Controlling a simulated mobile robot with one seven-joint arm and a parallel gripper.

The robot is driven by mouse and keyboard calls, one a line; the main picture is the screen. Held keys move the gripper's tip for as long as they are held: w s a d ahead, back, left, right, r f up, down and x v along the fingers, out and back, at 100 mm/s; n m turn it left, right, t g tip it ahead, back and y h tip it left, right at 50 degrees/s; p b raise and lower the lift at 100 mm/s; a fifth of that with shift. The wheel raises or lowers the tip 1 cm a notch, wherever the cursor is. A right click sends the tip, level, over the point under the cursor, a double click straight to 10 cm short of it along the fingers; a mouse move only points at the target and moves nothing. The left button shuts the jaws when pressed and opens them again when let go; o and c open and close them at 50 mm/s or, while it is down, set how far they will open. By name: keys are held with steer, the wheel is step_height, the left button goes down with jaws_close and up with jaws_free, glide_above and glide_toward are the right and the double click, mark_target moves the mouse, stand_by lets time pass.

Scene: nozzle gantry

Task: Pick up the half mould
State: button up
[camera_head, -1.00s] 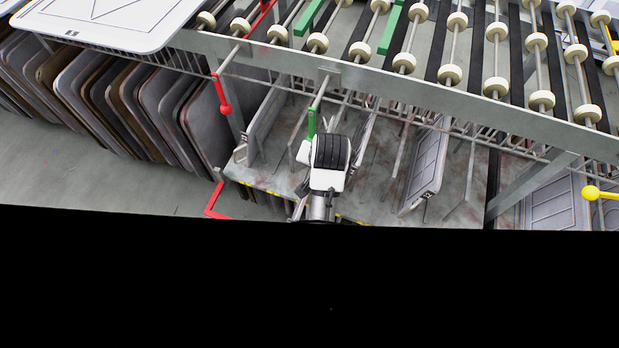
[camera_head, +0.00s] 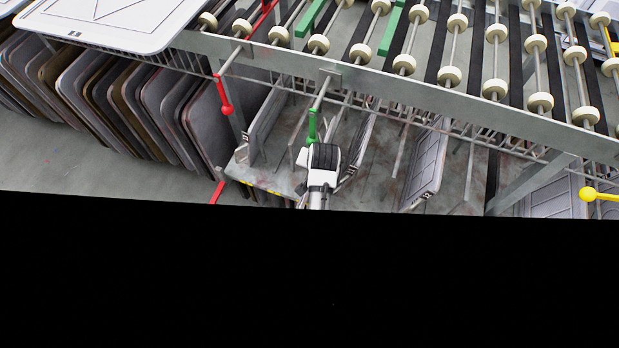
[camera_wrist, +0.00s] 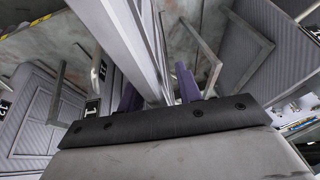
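Grey half moulds stand on edge in slots under the roller conveyor. One half mould (camera_head: 358,145) shows just right of my gripper, partly hidden by it; another half mould (camera_head: 428,165) stands further right. My gripper (camera_head: 303,157) is low among the rack bars, below a green lever (camera_head: 312,126); its fingertips are hard to make out there. In the wrist view, the two dark purple fingers of my gripper (camera_wrist: 158,88) stand apart. A pale metal bar or edge runs between them; I cannot tell whether they touch it. Ribbed mould faces show at left (camera_wrist: 30,110) and right (camera_wrist: 262,45).
The conveyor's long beam (camera_head: 400,85) runs above my gripper, with thin rack bars around it. A red lever (camera_head: 224,100) is to the left and a yellow knob (camera_head: 588,194) far right. Several panels (camera_head: 160,105) stand at left. The head view's lower part is black.

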jaws_close()
stand_by(1.3)
steer(key=shift+r, duration=0.15)
